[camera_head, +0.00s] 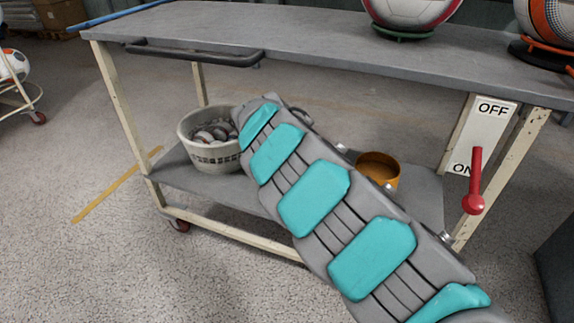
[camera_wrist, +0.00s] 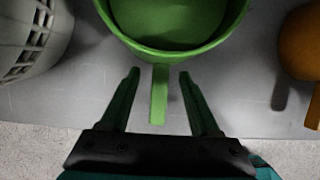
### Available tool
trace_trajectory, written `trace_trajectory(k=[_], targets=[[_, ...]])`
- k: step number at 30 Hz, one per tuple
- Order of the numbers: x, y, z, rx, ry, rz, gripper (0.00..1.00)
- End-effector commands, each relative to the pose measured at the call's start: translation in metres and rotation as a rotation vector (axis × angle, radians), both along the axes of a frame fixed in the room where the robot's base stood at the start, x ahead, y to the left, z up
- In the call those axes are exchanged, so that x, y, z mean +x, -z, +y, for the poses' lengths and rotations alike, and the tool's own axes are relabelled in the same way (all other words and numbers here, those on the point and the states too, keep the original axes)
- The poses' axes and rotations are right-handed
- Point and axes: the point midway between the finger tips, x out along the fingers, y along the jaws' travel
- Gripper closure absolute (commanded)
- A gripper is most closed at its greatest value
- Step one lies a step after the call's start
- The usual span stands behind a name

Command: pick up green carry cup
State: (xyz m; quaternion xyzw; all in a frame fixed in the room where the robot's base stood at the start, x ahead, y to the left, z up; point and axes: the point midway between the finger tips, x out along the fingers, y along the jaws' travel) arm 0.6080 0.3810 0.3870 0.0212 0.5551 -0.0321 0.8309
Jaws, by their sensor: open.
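The green carry cup (camera_wrist: 177,48) shows at the top middle of the wrist view, seen from above, with its handle (camera_wrist: 159,95) pointing toward me. My gripper (camera_wrist: 158,73) is open, with one dark green finger on each side of the handle and a gap visible on both sides. Whether the fingers are level with the handle in height I cannot tell. In the head view my grey and teal arm reaches toward the cart's lower shelf and hides the green cup and the gripper.
A white basket (camera_head: 208,155) of balls stands left of my arm on the lower shelf (camera_head: 180,178); an orange cup (camera_head: 379,168) stands to the right. The cart's top (camera_head: 300,42) overhangs the shelf. A red lever (camera_head: 474,190) hangs at the right by an ON/OFF plate.

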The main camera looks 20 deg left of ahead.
Motion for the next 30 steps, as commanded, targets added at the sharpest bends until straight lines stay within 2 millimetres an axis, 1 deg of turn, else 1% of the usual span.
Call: trace_trajectory(k=[1, 4, 7, 12, 27, 29, 30], targets=[[0.003, 0.010, -0.001, 0.001, 0.001, 0.003, 0.37], [0.008, 0.022, -0.002, 0.001, 0.002, 0.004, 0.37], [0.010, 0.026, -0.002, 0.000, 0.001, 0.001, 0.37], [0.010, 0.024, -0.002, 0.000, 0.001, 0.000, 0.37], [0.010, 0.024, -0.002, 0.000, 0.001, 0.000, 0.94], [0.010, 0.024, -0.002, 0.000, 0.001, 0.000, 1.00], [0.010, 0.024, -0.002, 0.000, 0.001, 0.000, 1.00]])
